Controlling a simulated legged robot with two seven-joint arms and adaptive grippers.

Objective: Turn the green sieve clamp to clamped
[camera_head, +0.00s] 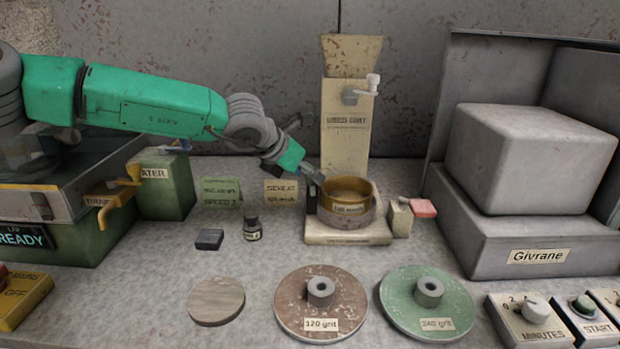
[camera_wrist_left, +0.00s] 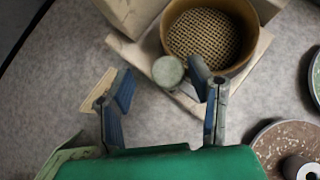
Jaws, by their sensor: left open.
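The sieve clamp (camera_wrist_left: 168,71) shows in the left wrist view as a round, pale green knob at the corner of the cream sieve stand, beside the sieve. In the head view my gripper largely hides it. The brass-coloured sieve (camera_head: 357,207) sits on the cream stand (camera_head: 345,236); its mesh (camera_wrist_left: 208,38) shows in the left wrist view. My left gripper (camera_head: 314,178) is open at the sieve's left side. In the left wrist view its two fingers (camera_wrist_left: 162,85) are spread, with the knob between and slightly beyond them, not gripped. My right gripper is not in view.
A tall cream grit box (camera_head: 346,130) with a crank stands behind the sieve. Right of the stand are a small block (camera_head: 399,218) and a red pad (camera_head: 423,208). A dark bottle (camera_head: 252,229) stands left. Brown (camera_head: 290,297) and green (camera_head: 455,293) discs lie in front.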

